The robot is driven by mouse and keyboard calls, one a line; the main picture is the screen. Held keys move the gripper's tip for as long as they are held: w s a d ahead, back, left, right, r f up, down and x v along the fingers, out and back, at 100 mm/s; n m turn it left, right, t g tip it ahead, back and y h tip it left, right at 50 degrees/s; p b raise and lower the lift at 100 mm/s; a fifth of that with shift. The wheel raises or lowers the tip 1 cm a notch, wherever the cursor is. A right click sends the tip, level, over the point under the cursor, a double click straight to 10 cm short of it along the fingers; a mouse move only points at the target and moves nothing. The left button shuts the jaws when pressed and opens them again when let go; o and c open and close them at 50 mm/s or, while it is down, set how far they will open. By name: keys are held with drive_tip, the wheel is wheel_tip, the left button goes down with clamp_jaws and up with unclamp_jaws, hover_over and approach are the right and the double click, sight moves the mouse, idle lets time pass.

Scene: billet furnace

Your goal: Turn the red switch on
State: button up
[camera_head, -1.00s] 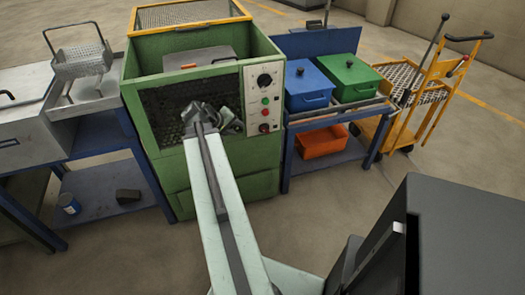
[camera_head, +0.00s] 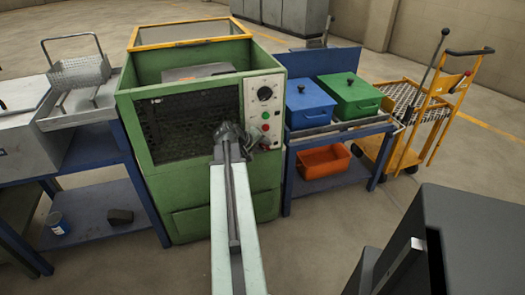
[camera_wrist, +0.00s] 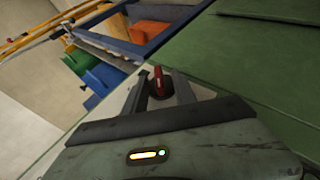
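The red switch (camera_wrist: 158,82) is on the pale control panel (camera_head: 264,83) at the right front of the green furnace (camera_head: 190,190). In the wrist view it shows between the two fingers of my gripper (camera_wrist: 167,84), which are apart. Whether they touch it I cannot tell. In the head view my gripper (camera_head: 250,136) is in front of the panel's lower part and hides most of the switch. A dark dial, a green button and a red button show above it on the panel.
A blue bench to the right of the furnace holds a blue box (camera_head: 310,103), a green box (camera_head: 349,95) and, below, an orange bin (camera_head: 322,162). A yellow trolley (camera_head: 440,105) stands further right. A blue table with a wire basket (camera_head: 80,74) stands left.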

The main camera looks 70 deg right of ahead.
drive_tip(key=shift+r, duration=0.1)
clamp_jaws()
drive_tip(key=shift+r, duration=0.1)
